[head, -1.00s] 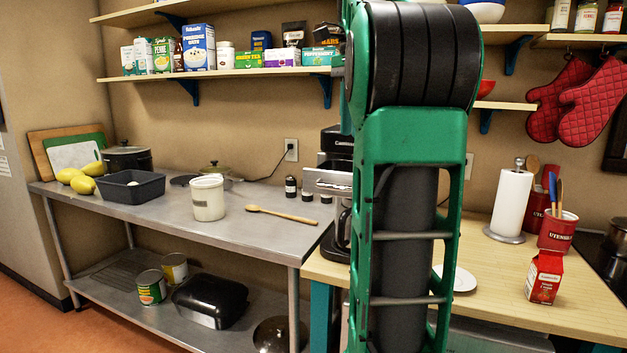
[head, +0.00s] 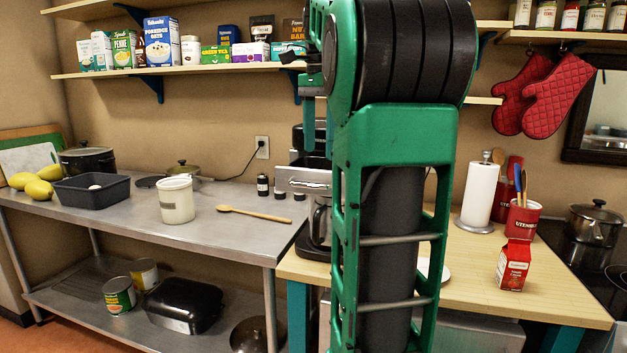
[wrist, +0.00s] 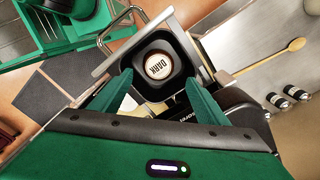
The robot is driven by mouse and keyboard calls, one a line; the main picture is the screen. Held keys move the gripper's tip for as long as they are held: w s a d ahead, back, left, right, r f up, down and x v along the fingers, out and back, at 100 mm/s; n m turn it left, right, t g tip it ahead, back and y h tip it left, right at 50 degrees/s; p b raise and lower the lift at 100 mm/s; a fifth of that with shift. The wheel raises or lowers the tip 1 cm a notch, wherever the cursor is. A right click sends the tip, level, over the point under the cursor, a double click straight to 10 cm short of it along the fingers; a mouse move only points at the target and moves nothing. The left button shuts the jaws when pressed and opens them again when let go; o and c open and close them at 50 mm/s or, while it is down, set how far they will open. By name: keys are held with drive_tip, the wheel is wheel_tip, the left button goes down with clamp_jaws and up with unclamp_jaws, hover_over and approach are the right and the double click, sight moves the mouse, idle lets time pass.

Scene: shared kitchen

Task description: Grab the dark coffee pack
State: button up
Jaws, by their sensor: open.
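My gripper (wrist: 158,105) is open in the wrist view, with its two green fingers spread and nothing between the tips. Beyond and below the fingertips is a black, rounded-square object with a round cream label reading "DARK" (wrist: 159,67). It sits over the metal top of the coffee machine (wrist: 240,115); its height and sides are hidden from above. In the head view my green fingers (head: 318,125) point down above the coffee machine (head: 305,180), partly hidden by my arm. A black pouch (head: 262,30) stands on the wall shelf; its label is too small to read.
The shelf (head: 185,70) holds several boxes and jars. A steel table (head: 120,220) has a crock (head: 176,200), a grey bin (head: 92,190) and a wooden spoon (head: 250,214). A red carton (head: 513,265) and paper towel roll (head: 479,197) stand on the wooden counter (head: 470,270).

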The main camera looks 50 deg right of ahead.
drive_tip(key=shift+a+f, duration=0.2)
drive_tip(key=shift+f, duration=1.2)
drive_tip(key=shift+a+f, duration=0.2)
drive_tip(key=shift+f, duration=1.2)
drive_tip(key=c, duration=1.1)
